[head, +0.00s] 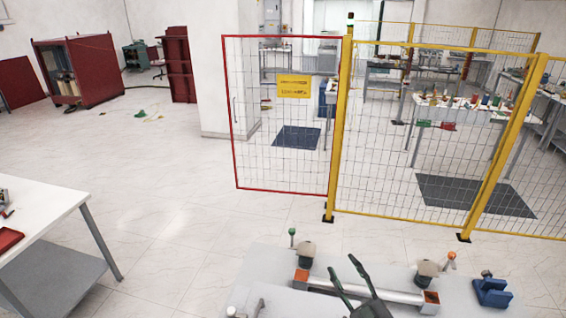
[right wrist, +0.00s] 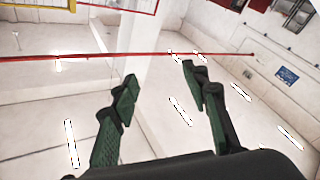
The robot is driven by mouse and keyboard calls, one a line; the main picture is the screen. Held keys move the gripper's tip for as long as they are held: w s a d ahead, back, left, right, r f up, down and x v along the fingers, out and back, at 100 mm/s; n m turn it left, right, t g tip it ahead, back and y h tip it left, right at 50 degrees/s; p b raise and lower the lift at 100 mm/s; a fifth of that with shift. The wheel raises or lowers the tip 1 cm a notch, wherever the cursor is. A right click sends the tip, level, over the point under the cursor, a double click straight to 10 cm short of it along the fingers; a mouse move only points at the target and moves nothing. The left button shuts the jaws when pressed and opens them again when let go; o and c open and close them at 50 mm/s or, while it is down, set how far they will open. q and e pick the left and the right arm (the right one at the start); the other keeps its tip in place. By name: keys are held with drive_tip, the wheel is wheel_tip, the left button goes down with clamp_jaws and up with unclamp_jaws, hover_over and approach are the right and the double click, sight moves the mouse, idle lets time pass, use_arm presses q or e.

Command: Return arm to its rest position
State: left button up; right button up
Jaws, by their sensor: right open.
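My right gripper (head: 344,270) shows at the bottom of the head view, in front of the near grey table (head: 262,268). Its two dark green fingers are spread apart with nothing between them. In the right wrist view the same open fingers (right wrist: 159,80) point out over floor and wall, and no object is between them. Most of my right arm is out of the picture. My left gripper does not show in either view.
The near table holds a pale bar with orange ends (head: 372,290), several knobbed parts and a blue block (head: 491,291). Beyond stands a yellow mesh fence (head: 420,150) with a red-framed gate (head: 281,190). A white table (head: 45,205) stands at left. Floor (head: 160,210) between is clear.

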drive_tip(key=s+d+f+m+g+h, duration=0.3)
drive_tip(key=s+d+f+m+h, duration=0.15)
drive_tip(key=d+f, duration=0.35)
drive_tip(key=s+d+f+m+g+h, duration=0.25)
drive_tip(key=d+f+m+h, duration=0.25)
drive_tip(key=d+f, duration=0.35)
drive_tip(key=s+f+g, duration=0.3)
drive_tip(key=s+f, duration=0.2)
drive_tip(key=s, duration=0.3)
drive_tip(key=s+d+f+m+g+y, duration=0.1)
drive_tip(key=s+f+g, duration=0.2)
drive_tip(key=s+f, duration=0.35)
drive_tip(key=s+f+g, duration=0.4)
drive_tip(key=s, duration=0.6)
wheel_tip(320, 180, down, 40)
drive_tip(key=s+a+b, duration=0.2)
drive_tip(key=b, duration=0.7)
drive_tip(key=s+f+g+b, duration=0.1)
drive_tip(key=s+f+b, duration=0.2)
drive_tip(key=s+f, duration=0.6)
drive_tip(key=s+f+n+g+y+b, duration=0.1)
drive_tip(key=s+f+b, duration=0.3)
drive_tip(key=s+f, duration=0.6)
wheel_tip(320, 180, down, 5)
drive_tip(key=shift+s+d+f, duration=0.1)
drive_tip(key=shift+s+d, duration=0.2)
